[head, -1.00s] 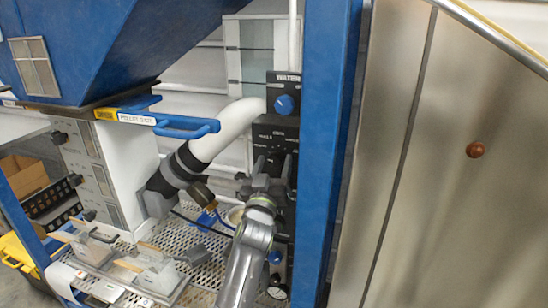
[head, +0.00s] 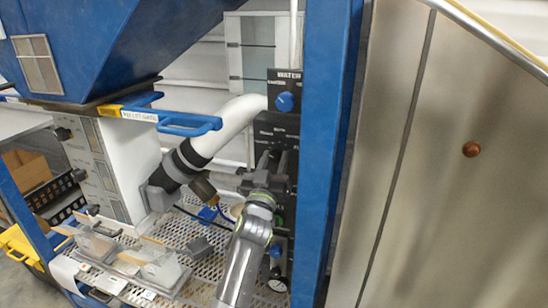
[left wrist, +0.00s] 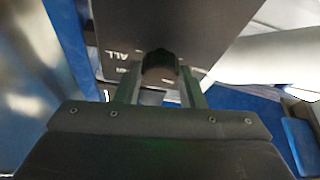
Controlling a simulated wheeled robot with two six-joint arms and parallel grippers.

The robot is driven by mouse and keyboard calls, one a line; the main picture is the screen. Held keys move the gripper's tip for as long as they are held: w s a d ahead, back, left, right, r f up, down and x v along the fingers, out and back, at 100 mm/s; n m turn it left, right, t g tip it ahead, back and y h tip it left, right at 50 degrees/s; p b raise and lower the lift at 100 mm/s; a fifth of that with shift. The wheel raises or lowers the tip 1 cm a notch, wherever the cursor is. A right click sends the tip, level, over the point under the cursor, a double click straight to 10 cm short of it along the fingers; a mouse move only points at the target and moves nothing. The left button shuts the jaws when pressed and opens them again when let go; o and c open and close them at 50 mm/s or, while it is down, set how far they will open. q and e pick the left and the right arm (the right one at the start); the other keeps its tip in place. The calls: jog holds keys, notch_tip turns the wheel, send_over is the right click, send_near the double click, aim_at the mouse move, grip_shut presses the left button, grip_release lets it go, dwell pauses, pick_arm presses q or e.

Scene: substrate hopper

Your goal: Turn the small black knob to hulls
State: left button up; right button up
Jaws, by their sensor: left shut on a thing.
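The small black knob (left wrist: 159,64) sits on a dark panel with white lettering, in the middle of the left wrist view. My left gripper (left wrist: 158,80) is shut on it, with one finger on each side. Part of a label, "ALL", shows left of the knob; the other lettering is partly covered, so I cannot read the setting. In the head view my left gripper (head: 272,165) is at the black panel (head: 275,128), below the blue WATER knob (head: 284,102), and hides the small knob. My right gripper is in neither view.
A blue post (head: 325,150) stands just right of the panel. A white pipe (head: 228,128) with a dark collar runs close on the left. A blue pellet-gate handle (head: 190,124) juts out further left. A perforated tray (head: 205,262) lies below.

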pick_arm(q)
jog(key=m+h+p, duration=0.1)
jog(key=m+p, duration=0.1)
jog(key=m+h+p, duration=0.1)
jog(key=m+p, duration=0.1)
jog(key=m+g+h+p, duration=0.1)
jog(key=m+p, duration=0.1)
jog(key=p, duration=0.1)
jog(key=shift+a+r, duration=0.15)
jog(key=shift+r, duration=0.15)
jog(key=shift+f+m+g+h+p, duration=0.15)
jog(key=shift+m+g+h+p, duration=0.25)
jog(key=shift+m+p, duration=0.6)
jog(key=shift+f+m+g+h+p, duration=0.1)
jog(key=shift+m+g+h+p, duration=0.35)
jog(key=shift+m, duration=0.85)
jog(key=o, duration=1)
jog(key=shift+w, duration=0.1)
jog(key=v, duration=1.7)
jog(key=shift+a+f, duration=0.1)
jog(key=shift+f, duration=0.2)
